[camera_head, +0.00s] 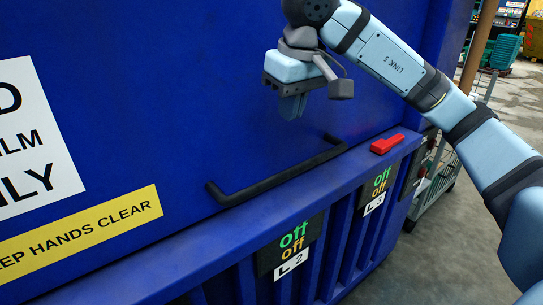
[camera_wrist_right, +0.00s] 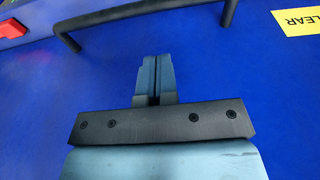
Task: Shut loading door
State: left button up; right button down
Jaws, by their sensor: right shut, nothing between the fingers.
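The loading door is the large blue panel (camera_head: 130,110) filling the left and middle of the head view. It carries a long black bar handle (camera_head: 275,178) low on its face, just above the blue ledge. My right gripper (camera_head: 292,107) is shut and empty, in front of the door and above the right part of the handle, apart from it. In the right wrist view the fingers (camera_wrist_right: 152,78) are together, pointing toward the blue surface, with the handle (camera_wrist_right: 140,30) beyond them at the top. My left gripper is not in view.
A red latch-like piece (camera_head: 387,144) sits on the ledge (camera_head: 215,230) right of the handle. Below are "off" labels marked L2 (camera_head: 291,247) and L3 (camera_head: 378,188). A yellow "keep hands clear" sign (camera_head: 80,232) is on the door. A wheeled cart (camera_head: 432,180) and open floor lie right.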

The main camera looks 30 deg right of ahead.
aim_at(278, 175)
jog(key=b+x, duration=0.3)
jog(key=x, duration=0.9)
jog(key=shift+s+f, duration=0.1)
jog(key=shift+f, duration=0.65)
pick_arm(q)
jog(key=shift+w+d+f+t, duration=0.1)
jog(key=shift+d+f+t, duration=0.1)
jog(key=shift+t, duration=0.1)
